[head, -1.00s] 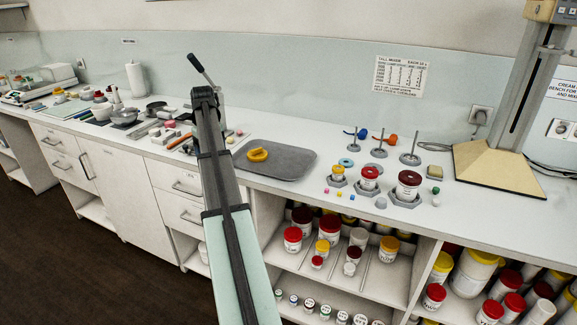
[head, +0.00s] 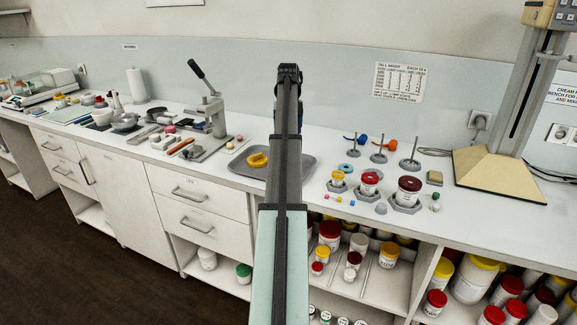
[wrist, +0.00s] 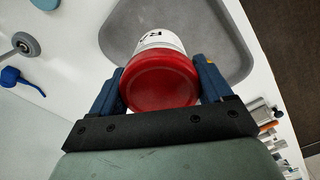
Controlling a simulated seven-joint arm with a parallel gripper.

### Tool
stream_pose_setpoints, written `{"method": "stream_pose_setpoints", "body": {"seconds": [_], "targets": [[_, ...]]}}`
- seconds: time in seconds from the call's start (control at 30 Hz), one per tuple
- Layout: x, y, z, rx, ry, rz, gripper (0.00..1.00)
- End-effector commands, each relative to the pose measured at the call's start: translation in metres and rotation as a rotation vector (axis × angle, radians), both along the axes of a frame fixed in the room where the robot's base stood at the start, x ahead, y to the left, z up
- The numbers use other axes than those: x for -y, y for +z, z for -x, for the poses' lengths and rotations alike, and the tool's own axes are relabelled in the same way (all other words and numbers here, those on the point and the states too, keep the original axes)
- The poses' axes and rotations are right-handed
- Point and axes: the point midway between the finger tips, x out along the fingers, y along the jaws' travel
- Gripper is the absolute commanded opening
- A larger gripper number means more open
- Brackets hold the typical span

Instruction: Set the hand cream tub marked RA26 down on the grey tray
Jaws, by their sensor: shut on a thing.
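In the wrist view, my gripper (wrist: 160,68) is shut on a white tub with a red lid (wrist: 160,78). The letters "RA" show on its label and the rest is turned out of sight. The grey tray (wrist: 118,28) lies behind the tub in that view; I cannot tell how far apart they are. In the head view, the tray (head: 242,169) is partly covered by my arm, and my gripper (head: 288,70) is seen from behind, with the held tub hidden.
A lever press (head: 210,112) stands left of the tray. Right of it are tubs in grey holders (head: 405,200) and several small stands (head: 410,160). A tall column machine (head: 500,165) is farther right.

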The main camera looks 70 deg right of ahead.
Motion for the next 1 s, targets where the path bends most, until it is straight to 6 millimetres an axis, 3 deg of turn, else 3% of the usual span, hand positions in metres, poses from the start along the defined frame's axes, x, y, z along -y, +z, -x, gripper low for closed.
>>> {"method": "stream_pose_setpoints", "body": {"seconds": [0.4,0.57,0.8,1.0], "targets": [[-0.001,-0.057,0.000,-0.001,0.000,-0.001,0.41],[0.000,-0.066,0.000,0.000,0.000,0.000,0.41],[-0.001,-0.094,0.000,0.000,0.000,0.000,0.41],[0.000,-0.097,0.000,0.000,0.000,0.001,0.41]]}}
